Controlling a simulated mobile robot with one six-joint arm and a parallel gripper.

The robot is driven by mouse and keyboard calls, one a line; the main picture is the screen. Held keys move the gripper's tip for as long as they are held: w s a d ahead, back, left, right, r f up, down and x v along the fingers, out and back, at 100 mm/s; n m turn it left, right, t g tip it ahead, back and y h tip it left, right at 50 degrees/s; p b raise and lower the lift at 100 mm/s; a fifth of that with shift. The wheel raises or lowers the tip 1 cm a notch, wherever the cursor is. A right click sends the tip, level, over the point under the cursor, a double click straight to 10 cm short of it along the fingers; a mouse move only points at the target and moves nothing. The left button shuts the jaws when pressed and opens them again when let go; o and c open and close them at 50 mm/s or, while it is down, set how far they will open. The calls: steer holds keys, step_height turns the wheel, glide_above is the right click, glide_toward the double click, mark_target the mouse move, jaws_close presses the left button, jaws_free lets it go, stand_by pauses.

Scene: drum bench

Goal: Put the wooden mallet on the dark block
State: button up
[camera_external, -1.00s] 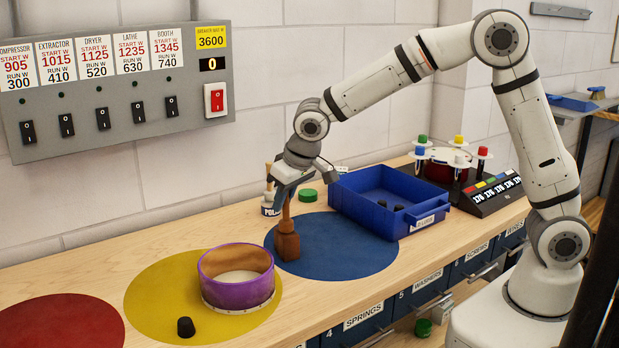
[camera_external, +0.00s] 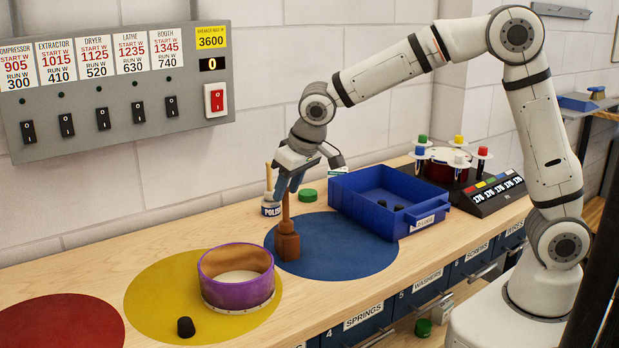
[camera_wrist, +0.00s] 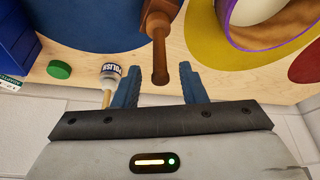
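The wooden mallet (camera_external: 287,245) stands upright, head down, on the blue disc (camera_external: 345,250), its handle pointing up. My gripper (camera_external: 286,190) is at the top of the handle, above the head. In the wrist view, the mallet (camera_wrist: 158,45) has its handle end between my two spread blue fingers (camera_wrist: 158,72), with a gap on both sides. A small black piece (camera_external: 186,328), perhaps the dark block, sits on the front part of the yellow disc (camera_external: 150,290). I cannot tell whether it is the block named in the task.
A purple drum ring (camera_external: 236,292) stands on the yellow disc, left of the mallet. A polish bottle (camera_external: 270,207) and a green cap (camera_external: 308,196) are behind the mallet. A blue bin (camera_external: 420,212) with black pieces is to the right. The red disc (camera_external: 60,325) is clear.

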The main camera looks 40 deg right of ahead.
steer(key=v, duration=0.8)
steer(key=shift+r, duration=0.2)
steer(key=shift+s+d, duration=0.1)
steer(key=s+d+m, duration=0.1)
steer(key=d, duration=1.1)
steer(key=s+d+f+m, duration=0.1)
steer(key=s+d+f, duration=0.2)
steer(key=s+d, duration=0.5)
steer(key=s+d+f+m+g+h, duration=0.1)
steer(key=s+d+f, duration=0.2)
steer(key=s+d, duration=0.6)
steer(key=d, duration=0.3)
steer(key=shift+d+f+m+g, duration=0.3)
steer(key=shift+f, duration=0.1)
